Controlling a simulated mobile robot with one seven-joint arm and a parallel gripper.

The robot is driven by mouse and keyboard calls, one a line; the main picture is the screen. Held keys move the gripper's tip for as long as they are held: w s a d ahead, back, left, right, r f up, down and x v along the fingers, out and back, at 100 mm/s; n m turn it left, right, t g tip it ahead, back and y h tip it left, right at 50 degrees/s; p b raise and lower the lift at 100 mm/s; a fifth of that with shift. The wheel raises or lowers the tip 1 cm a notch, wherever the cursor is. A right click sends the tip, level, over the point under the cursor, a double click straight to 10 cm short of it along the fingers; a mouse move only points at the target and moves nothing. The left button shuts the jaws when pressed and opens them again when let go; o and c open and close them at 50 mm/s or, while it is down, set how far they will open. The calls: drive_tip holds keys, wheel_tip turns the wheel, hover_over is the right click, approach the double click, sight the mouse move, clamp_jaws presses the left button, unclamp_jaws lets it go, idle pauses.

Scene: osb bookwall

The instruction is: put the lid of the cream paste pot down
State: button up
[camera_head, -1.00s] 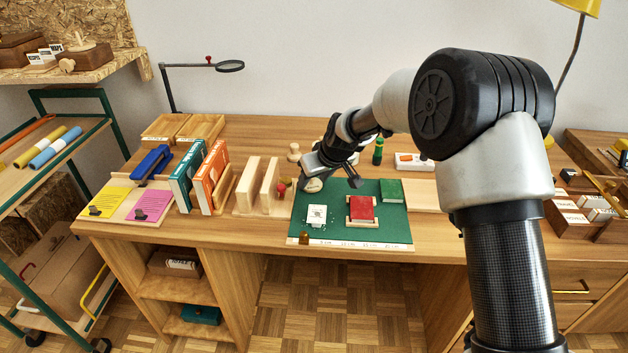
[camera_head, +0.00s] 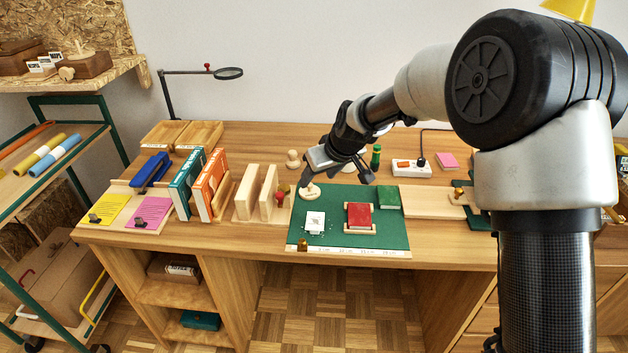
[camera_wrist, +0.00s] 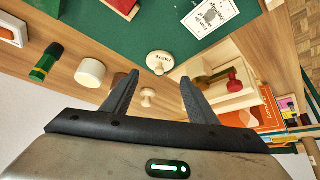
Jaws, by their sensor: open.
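The cream lid (camera_head: 310,192), round with a small knob, lies at the back left corner of the green mat (camera_head: 336,232). In the wrist view the lid (camera_wrist: 160,62), marked PASTE, lies just beyond my fingertips at the mat's edge. My gripper (camera_head: 337,180) is open and empty, above and slightly right of the lid, apart from it. Its two fingers (camera_wrist: 160,80) also show in the wrist view. A cream round pot (camera_wrist: 91,72) stands on the wood beside the mat; in the head view it is partly hidden behind my arm.
A wooden peg (camera_head: 293,158) and a green bottle (camera_head: 375,157) stand behind. Wooden bookends (camera_head: 248,194) stand left.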

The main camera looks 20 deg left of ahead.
drive_tip(key=s+d+r+m+t+h, duration=0.1)
drive_tip(key=s+d+r+m, duration=0.1)
drive_tip(key=s+d+r, duration=0.55)
drive_tip(key=s+d+r+m+h, duration=0.2)
drive_tip(key=s+d+r, duration=0.3)
drive_tip(key=d+r, duration=0.6)
drive_tip(key=s+d+f+m+h, duration=0.1)
drive_tip(key=s+d+m, duration=0.4)
drive_tip(key=s+d, duration=1)
drive_tip(key=s, duration=0.3)
drive_tip(key=shift+s+d+f+h+p, duration=0.3)
drive_tip(key=shift+s+d+f+h, duration=0.05)
drive_tip(key=shift+d+f+h, duration=0.05)
